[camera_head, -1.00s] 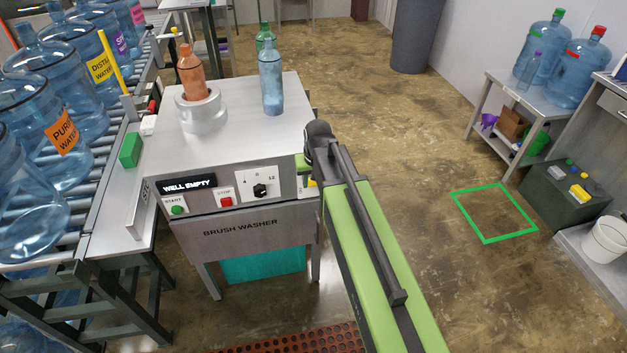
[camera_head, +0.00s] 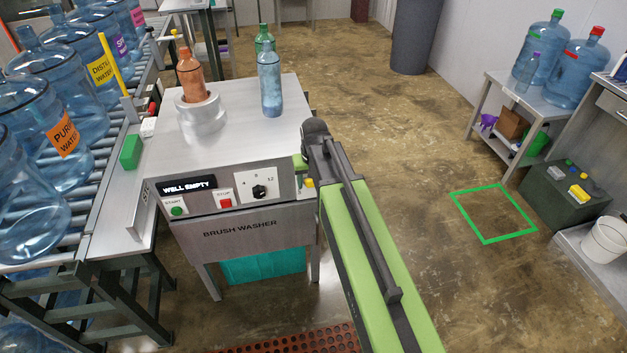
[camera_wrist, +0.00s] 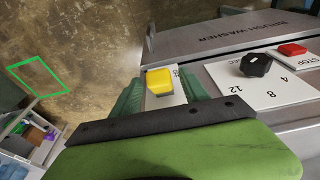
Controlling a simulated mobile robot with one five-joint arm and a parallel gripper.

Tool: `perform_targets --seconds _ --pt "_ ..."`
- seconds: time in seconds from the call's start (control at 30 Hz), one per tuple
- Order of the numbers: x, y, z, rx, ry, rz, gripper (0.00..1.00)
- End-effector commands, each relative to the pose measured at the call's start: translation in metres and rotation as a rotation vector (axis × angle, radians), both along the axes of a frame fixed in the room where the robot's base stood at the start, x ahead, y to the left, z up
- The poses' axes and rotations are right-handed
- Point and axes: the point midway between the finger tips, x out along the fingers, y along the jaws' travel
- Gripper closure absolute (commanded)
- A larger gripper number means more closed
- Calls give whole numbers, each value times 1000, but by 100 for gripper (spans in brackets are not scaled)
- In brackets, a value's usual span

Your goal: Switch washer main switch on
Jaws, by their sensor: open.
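The brush washer (camera_head: 241,229) is a grey metal machine with a front control panel; its display reads "WELL EMPTY". A yellow switch (camera_wrist: 159,82) on a white plate sits at the panel's right end, beside the black dial in the wrist view. It shows partly in the head view (camera_head: 309,183), next to my arm. My gripper (camera_wrist: 162,92) is open, with one green finger on each side of the yellow switch. I cannot tell whether the fingers touch it. The switch's on or off position is not clear.
A black dial (camera_head: 259,191), a red stop button (camera_head: 225,202) and a green start button (camera_head: 177,210) share the panel. An orange bottle (camera_head: 190,76) stands in the washer's round well, and a blue bottle (camera_head: 270,85) stands on top. Open floor lies to the right.

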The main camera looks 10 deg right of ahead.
Motion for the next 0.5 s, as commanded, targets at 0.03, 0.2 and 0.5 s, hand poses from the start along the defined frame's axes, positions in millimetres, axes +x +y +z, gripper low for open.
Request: perform_targets --seconds 0.03,0.2,0.5 --pt "0 0 1 0 0 0 47" --pt "-2 0 13 0 0 0 47" --pt "-14 0 72 0 0 0 47"
